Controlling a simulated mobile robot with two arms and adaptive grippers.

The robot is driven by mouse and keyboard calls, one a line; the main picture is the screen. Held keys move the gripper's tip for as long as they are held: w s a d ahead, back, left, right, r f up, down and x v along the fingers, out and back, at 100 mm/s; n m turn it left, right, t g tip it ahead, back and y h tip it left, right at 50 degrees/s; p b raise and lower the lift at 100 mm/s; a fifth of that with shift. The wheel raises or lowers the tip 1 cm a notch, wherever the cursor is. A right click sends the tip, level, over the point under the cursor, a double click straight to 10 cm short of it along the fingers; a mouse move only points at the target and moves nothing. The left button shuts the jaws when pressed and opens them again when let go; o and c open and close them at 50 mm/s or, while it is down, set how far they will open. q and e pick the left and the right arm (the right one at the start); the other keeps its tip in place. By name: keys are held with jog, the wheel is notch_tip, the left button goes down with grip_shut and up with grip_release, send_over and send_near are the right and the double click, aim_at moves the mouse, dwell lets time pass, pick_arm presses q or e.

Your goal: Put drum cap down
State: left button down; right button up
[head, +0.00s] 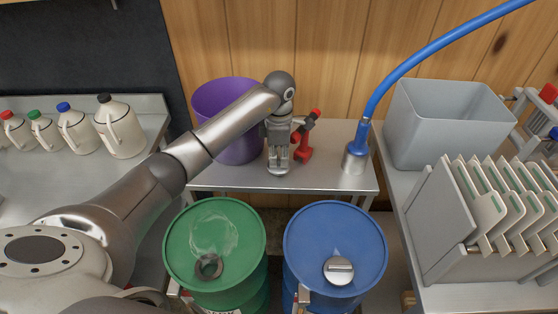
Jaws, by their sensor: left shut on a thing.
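My left arm reaches across from the left, and my left gripper (278,168) points down at the small metal table (335,182) behind the drums. It is shut on a small silvery piece, the drum cap (277,173), at or just above the tabletop; I cannot tell whether it touches. The fingers hide most of the cap. The green drum (238,220) has an open, dark-rimmed bung hole (209,266) in its lid. The blue drum (345,230) has a silvery cap (338,270) on its lid. My right gripper is not in view.
A blue hose with a metal end (355,158) stands farther right. A grey bin (445,125) and racked plates (490,215) fill the right side.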

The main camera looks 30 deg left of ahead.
aim_at(279, 159)
pick_arm(q)
jog(key=shift+r, duration=0.1)
jog(key=shift+f+b, duration=0.45)
jog(key=shift+f, duration=0.15)
jog(key=c, duration=1.5)
grip_release()
jog(key=shift+r, duration=0.1)
jog(key=shift+r+p, duration=0.25)
jog(key=shift+p, duration=0.1)
notch_tip(279, 159, up, 13)
jog(key=shift+f+b, duration=0.2)
jog(key=shift+b, duration=0.15)
